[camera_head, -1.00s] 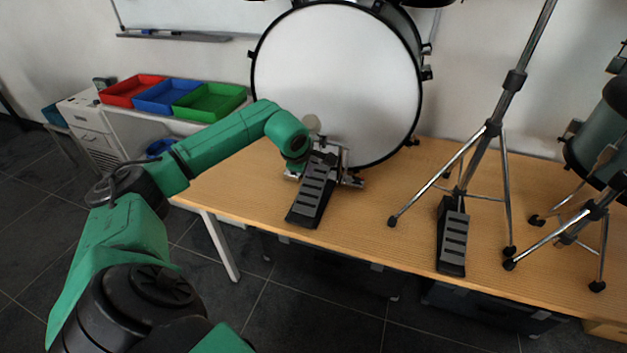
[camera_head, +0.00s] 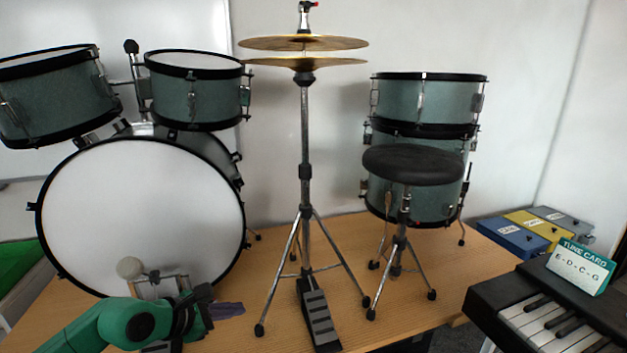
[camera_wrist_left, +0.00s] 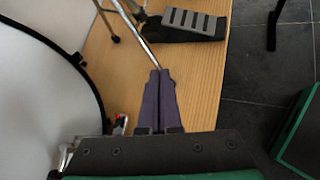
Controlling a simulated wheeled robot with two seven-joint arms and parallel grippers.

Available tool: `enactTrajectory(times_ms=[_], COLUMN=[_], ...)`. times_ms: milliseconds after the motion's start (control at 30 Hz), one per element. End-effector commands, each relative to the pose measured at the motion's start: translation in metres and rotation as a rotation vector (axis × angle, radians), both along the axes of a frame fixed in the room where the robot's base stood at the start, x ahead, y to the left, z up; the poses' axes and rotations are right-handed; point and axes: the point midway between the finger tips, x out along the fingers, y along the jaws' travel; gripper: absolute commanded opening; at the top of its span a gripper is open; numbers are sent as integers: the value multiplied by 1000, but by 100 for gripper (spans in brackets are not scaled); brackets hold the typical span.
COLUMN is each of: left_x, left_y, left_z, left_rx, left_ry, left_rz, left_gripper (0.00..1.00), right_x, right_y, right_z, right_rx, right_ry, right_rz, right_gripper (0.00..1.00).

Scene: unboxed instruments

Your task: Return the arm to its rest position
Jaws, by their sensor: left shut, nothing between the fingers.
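My left arm is green and comes in from the lower left of the head view. Its gripper (camera_head: 228,309) is in front of the bass drum's lower right edge, near the kick pedal, and points right. In the left wrist view the two purple fingers (camera_wrist_left: 158,98) are together and empty, above the wooden table (camera_wrist_left: 196,88). The bass drum (camera_head: 140,215) stands on the table, and its kick pedal is partly hidden behind my arm. My right gripper is in neither view.
The hi-hat stand (camera_head: 306,180) with its pedal (camera_head: 318,318) stands right of my gripper. A stool (camera_head: 412,166), stacked drums (camera_head: 425,105), a keyboard (camera_head: 545,315), a tune card (camera_head: 580,266) and coloured boxes (camera_head: 512,237) are further right. A green tray (camera_head: 18,262) is at the left edge.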

Motion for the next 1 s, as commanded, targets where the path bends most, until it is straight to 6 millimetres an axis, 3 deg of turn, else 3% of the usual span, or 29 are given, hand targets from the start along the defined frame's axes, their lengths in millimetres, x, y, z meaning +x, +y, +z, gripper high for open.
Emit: enactTrajectory(times_ms=[33,100,167,200,233,267,300,400,500,533,700,800,967,1000], left_x=[-5,-11,-10,-8,-6,-5,-7,-29,-65,-76,-138,-174,-232,-225], left_y=[-40,-80,-78,-59,-40,-18,14,69,88,89,80,67,42,43], left_z=[20,71,113,129,133,130,113,42,-23,-39,-105,-131,-157,-169], left_rx=[-233,-687,-1106,-1375,-1568,-1752,-1980,-2376,-2558,2513,2002,1759,1410,1418], left_ry=[-20,-28,0,37,72,111,168,298,390,-399,-383,-371,-346,-340], left_rz=[10,94,238,365,476,603,795,1287,1706,-1763,-1799,-1811,-1818,-1828], left_gripper=[0,0,0,0,0,0,0,0,0,0,0,0,0,0], right_x=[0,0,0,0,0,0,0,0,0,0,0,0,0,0], right_y=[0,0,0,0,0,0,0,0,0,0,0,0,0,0], right_z=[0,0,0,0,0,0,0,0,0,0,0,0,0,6], right_rx=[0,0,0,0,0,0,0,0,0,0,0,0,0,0], right_ry=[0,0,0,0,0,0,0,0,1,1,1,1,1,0], right_rz=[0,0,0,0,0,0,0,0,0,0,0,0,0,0], right_gripper=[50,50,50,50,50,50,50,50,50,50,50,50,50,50])
